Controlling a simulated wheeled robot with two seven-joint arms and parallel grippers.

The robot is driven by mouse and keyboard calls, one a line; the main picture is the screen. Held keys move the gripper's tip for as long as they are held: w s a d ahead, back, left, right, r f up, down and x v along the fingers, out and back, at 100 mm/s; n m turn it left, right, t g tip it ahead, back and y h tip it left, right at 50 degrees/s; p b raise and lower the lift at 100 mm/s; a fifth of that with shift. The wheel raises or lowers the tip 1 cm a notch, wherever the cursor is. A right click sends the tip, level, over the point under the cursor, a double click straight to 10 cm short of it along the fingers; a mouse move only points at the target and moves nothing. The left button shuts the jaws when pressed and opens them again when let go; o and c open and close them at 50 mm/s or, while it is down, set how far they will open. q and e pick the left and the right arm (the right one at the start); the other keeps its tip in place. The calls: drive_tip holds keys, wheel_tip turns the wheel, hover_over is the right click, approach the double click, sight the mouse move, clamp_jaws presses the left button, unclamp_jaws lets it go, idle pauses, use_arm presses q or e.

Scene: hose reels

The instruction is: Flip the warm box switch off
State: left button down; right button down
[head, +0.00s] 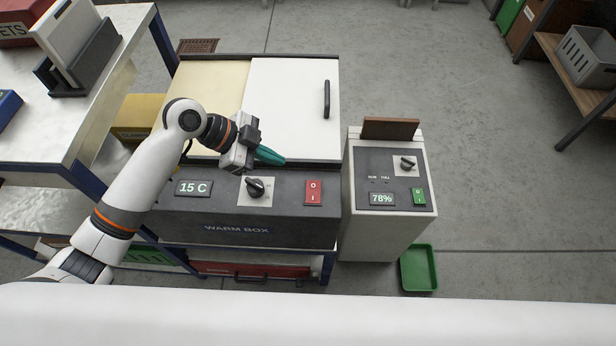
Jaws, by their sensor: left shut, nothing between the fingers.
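The warm box (236,229) stands in the middle of the head view, with a dark front panel. Its red rocker switch (313,192), marked O and I, is at the panel's right. A black knob (255,187) sits on a pale plate in the middle, and a display (193,188) reading 15 C is at the left. My left gripper (284,161) has teal fingers, shut and empty. In the picture its tips are above and left of the red switch, apart from it. My right gripper is not in view.
A grey unit (385,228) with a 78% display, a knob and a green switch (418,197) stands right of the warm box. A green tray (418,268) lies on the floor. A metal table (60,137) is at left. Floor at right is mostly clear.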

use_arm(q)
drive_tip(key=p, duration=0.2)
hover_over(319, 186)
drive_tip(key=a, duration=0.3)
drive_tip(key=f, duration=0.4)
drive_tip(key=s+f, duration=0.1)
drive_tip(key=f, duration=0.1)
drive_tip(key=shift+a+f, duration=0.1)
drive_tip(key=shift+f, duration=0.15)
drive_tip(key=f, duration=0.3)
drive_tip(key=shift+w+f, duration=0.25)
drive_tip(key=shift+w+f+p, duration=0.1)
drive_tip(key=shift+f+p, duration=0.2)
drive_tip(key=shift+f, duration=0.25)
